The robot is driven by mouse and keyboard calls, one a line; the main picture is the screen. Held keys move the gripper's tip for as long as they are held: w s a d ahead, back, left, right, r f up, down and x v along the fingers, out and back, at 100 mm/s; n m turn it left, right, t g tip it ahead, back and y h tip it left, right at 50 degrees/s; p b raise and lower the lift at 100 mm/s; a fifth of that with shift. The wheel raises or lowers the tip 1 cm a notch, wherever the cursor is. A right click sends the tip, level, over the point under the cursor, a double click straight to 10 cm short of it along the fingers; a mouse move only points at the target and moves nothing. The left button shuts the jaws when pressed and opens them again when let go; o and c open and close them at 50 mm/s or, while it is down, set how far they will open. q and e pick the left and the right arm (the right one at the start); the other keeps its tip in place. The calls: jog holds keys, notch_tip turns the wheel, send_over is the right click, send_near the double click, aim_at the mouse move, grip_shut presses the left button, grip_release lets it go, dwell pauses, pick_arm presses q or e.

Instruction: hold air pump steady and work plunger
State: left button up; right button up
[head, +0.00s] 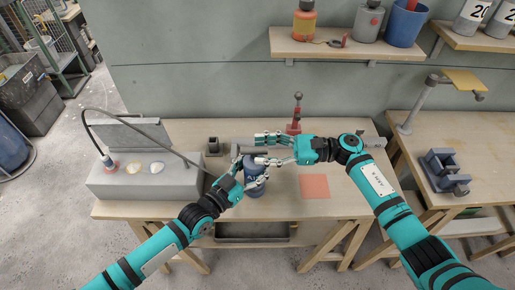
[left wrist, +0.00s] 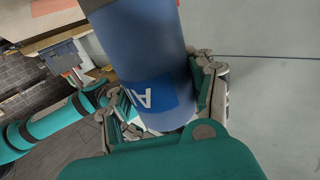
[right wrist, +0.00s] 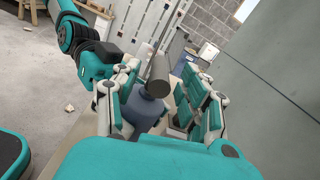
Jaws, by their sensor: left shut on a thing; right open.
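The air pump is a blue cylinder (head: 255,186) standing near the bench's front edge. My left gripper (head: 258,176) is shut around its body. In the left wrist view the blue body (left wrist: 140,45), with a part-hidden label, fills the space between the fingers. My right gripper (head: 264,150) is open above the pump. In the right wrist view the plunger's dark grey handle (right wrist: 158,76) lies between the open fingers, with a gap seen on the right side. Below the handle is the pump's blue top (right wrist: 143,108). The plunger rod is mostly hidden.
The wooden bench (head: 345,205) has an orange square (head: 314,187) to the right, a red upright tool (head: 295,118) behind, and a grey box (head: 135,185) at left. A shelf (head: 345,48) hangs above. The bench's front right is clear.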

jog(key=shift+a, duration=0.75)
grip_shut()
jog(key=shift+r, duration=0.1)
